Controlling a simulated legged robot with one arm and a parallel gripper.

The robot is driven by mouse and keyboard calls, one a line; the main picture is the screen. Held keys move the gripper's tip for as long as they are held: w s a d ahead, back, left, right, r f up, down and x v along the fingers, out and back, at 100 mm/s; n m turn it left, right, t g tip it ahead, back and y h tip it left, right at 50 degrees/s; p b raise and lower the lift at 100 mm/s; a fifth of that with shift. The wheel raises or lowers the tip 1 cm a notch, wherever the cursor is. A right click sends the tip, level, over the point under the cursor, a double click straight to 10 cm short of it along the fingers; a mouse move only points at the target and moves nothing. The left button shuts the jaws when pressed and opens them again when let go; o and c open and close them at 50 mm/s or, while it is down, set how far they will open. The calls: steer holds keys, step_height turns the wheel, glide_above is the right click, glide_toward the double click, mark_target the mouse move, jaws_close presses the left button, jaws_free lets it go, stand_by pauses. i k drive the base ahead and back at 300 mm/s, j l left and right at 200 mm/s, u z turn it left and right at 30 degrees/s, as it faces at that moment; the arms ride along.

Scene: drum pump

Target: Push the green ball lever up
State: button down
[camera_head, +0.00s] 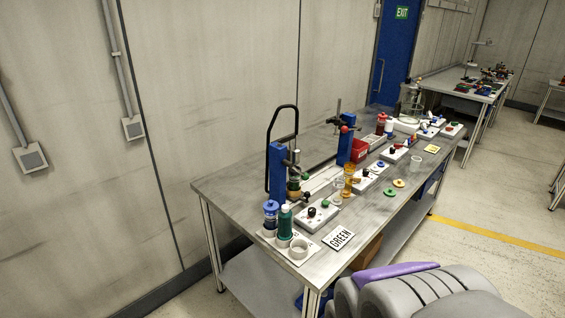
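The metal workbench (215,187) stands ahead of me along the wall. Near its front end is a blue upright stand (277,172) with a black loop handle (268,135). A small green round piece (305,177) shows just right of this stand. Another green knob (326,203) sits on a white block (312,221) close to the bench's front end. At this size I cannot tell which of these is the ball lever, or whether a lever is up or down. My gripper is not in view.
A dark green bottle (285,221), a blue-lidded jar (271,214) and a "GREEN" sign (339,237) stand or lie at the near end. A second blue stand (346,150) is farther back. Grey and purple parts of mine fill the lower right.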

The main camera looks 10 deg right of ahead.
mark_target(305, 175)
steer(key=i+j+z, duration=0.1)
steer(key=i+j, duration=0.5)
steer(key=i, duration=0.15)
